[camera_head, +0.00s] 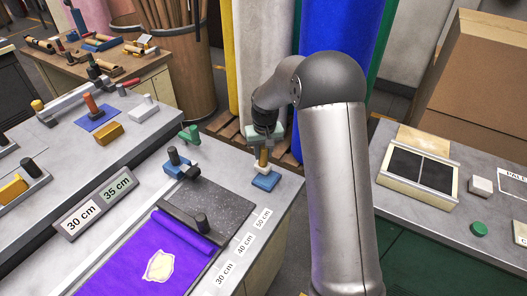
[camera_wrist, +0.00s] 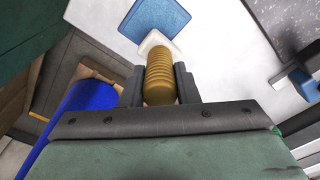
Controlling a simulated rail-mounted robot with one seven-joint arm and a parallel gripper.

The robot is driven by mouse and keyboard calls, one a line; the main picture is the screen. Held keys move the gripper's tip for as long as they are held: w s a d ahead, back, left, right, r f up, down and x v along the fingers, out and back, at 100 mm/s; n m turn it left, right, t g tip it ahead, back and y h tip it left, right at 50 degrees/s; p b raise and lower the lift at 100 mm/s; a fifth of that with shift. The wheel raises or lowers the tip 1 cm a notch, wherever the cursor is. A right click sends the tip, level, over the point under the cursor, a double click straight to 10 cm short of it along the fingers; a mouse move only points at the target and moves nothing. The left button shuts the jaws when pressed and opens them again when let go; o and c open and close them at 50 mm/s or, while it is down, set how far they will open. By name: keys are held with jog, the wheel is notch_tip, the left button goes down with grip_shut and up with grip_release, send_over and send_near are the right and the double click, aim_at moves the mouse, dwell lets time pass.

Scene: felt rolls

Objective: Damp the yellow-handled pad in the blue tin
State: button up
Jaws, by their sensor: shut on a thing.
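My gripper (camera_head: 264,143) is shut on the ribbed yellow handle of the pad (camera_head: 263,157). In the wrist view the handle (camera_wrist: 160,78) stands between the two dark fingers (camera_wrist: 160,90), with the pad's pale base (camera_wrist: 153,42) at its far end. The blue tin (camera_head: 265,182) is on the bench near its right corner, below the pad in the head view. In the wrist view the tin (camera_wrist: 155,16) lies just beyond the pale base, which overlaps its edge. I cannot tell whether the pad touches the tin.
A dark speckled slab (camera_head: 215,205) and purple felt (camera_head: 140,255) lie in front. A blue roll (camera_head: 335,35) stands behind. A dark-panelled tray (camera_head: 420,168) is on the right bench.

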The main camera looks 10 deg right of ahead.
jog(key=shift+f+b, duration=0.35)
jog(key=shift+f, duration=0.1)
dwell(1.2)
jog(key=shift+r+p, duration=1.8)
jog(key=shift+r, duration=1.35)
jog(key=shift+f, duration=0.1)
